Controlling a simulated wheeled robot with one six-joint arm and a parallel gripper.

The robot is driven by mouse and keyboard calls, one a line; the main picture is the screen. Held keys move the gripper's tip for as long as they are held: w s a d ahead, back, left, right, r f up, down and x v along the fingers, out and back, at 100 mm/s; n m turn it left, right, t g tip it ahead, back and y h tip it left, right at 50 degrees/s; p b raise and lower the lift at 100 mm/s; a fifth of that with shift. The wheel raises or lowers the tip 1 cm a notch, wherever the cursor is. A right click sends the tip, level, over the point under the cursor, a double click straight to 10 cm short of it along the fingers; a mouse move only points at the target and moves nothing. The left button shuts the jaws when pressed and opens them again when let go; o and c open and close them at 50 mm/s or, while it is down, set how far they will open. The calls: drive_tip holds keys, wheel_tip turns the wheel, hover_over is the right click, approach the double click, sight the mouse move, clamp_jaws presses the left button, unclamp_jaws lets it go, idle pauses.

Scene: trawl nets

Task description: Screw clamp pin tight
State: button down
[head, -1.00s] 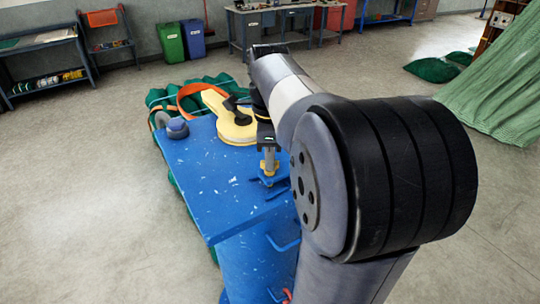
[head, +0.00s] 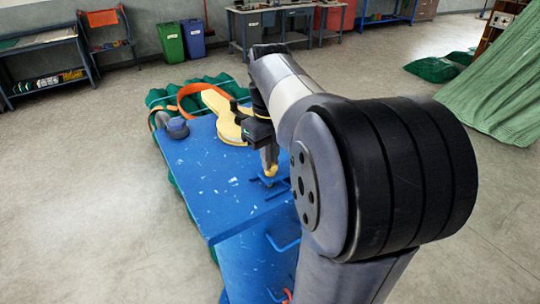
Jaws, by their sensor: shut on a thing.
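My gripper (head: 268,160) points down over the right side of the blue bench top (head: 205,185). It is shut on the clamp pin, a small part with a yellow piece (head: 270,171) showing just under the fingers. The pin stands at a blue fitting (head: 268,181) on the bench top. My wrist and fingers hide most of the pin, and I cannot see its thread or how deep it sits.
Green netting with an orange band (head: 192,90) lies behind. The bench's front left is clear.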

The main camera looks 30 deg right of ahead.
drive_tip(key=shift+r+m, duration=0.25)
drive_tip(key=shift+m, duration=0.35)
